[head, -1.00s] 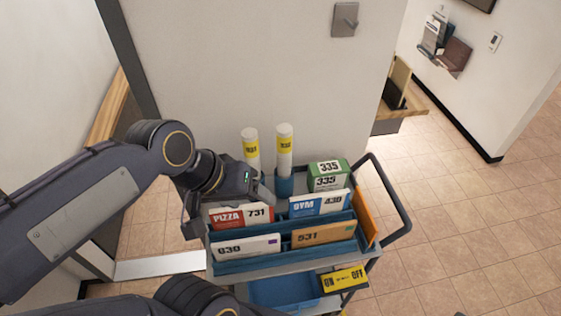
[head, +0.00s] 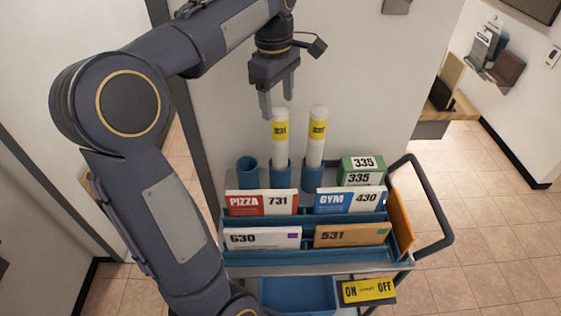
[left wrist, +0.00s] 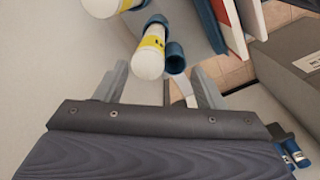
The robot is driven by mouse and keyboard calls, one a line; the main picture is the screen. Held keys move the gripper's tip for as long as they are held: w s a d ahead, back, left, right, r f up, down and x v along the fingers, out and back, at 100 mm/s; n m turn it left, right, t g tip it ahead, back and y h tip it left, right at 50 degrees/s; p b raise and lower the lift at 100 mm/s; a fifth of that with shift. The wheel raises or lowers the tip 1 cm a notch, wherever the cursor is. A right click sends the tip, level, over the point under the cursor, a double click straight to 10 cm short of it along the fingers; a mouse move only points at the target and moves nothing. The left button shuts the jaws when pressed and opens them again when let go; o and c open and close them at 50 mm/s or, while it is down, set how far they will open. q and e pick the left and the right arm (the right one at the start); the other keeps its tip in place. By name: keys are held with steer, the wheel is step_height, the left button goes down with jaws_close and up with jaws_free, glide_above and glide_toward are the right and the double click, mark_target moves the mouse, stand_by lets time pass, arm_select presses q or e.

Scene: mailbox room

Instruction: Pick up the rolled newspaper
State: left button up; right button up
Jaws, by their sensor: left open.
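Two white rolled newspapers with yellow labels stand upright in blue cups on the cart, the left roll (head: 281,150) and the right roll (head: 316,148). My left gripper (head: 277,104) points down, open and empty, with its fingertips close to the top of the left roll. Whether they overlap the roll's top is hard to tell. In the left wrist view, one roll (left wrist: 149,62) lies ahead of the open fingers (left wrist: 160,88), and the other roll (left wrist: 100,6) is cut off at the top edge. My right gripper is out of view.
An empty blue cup (head: 246,166) stands left of the rolls. In front are racks with PIZZA 731 (head: 262,203), GYM 430 (head: 349,200), 630 (head: 262,238) and 531 (head: 352,236) pieces. Green boxes (head: 362,170) stand right. The wall (head: 375,70) is close behind the cart.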

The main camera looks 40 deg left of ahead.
mark_target(280, 123)
arm_select(q)
steer(key=shift+w+a+f+n, duration=0.45)
steer(key=shift+w+a+n, duration=0.1)
steer(key=shift+w+n, duration=0.2)
steer(key=shift+f+b, duration=0.3)
steer(key=f, duration=0.7)
steer(key=shift+w+d+b, duration=0.1)
steer(key=shift+d+b, duration=0.15)
steer(key=shift+b, duration=0.1)
steer(key=shift+r, duration=0.1)
jaws_close()
